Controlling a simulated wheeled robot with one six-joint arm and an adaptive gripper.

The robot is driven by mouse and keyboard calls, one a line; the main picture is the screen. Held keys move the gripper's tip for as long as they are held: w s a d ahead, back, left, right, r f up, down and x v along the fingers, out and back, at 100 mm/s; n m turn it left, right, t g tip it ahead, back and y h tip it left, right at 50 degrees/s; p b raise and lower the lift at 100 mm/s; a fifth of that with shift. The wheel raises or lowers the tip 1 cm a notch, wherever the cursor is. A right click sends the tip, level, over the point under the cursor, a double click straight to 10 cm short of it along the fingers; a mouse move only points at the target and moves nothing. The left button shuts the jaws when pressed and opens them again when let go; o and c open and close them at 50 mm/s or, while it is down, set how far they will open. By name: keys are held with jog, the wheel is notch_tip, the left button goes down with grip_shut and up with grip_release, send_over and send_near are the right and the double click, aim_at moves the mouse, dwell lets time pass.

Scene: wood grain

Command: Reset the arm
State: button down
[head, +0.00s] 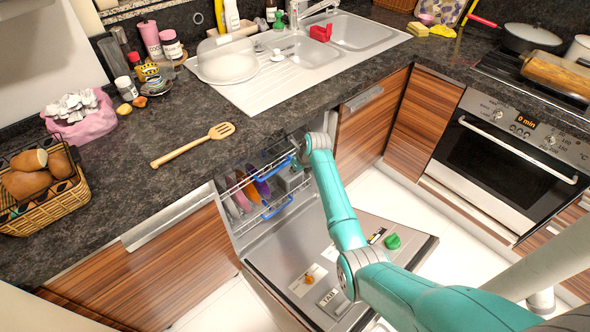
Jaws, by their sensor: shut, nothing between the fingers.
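My teal arm reaches in from the lower right, over the lowered dishwasher door (385,222). Its wrist is at the dishwasher opening, just below the counter edge. My forearm hides part of the door.
A wooden slotted spatula (192,146) lies on the dark counter (130,190), left of my gripper. A bread basket (45,200) stands far left. The sink (355,32) is behind, the oven (505,160) at right. A green item (392,241) lies on the dishwasher door.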

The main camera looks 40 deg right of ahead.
jog(key=shift+s+r, duration=0.1)
jog(key=shift+r, duration=0.15)
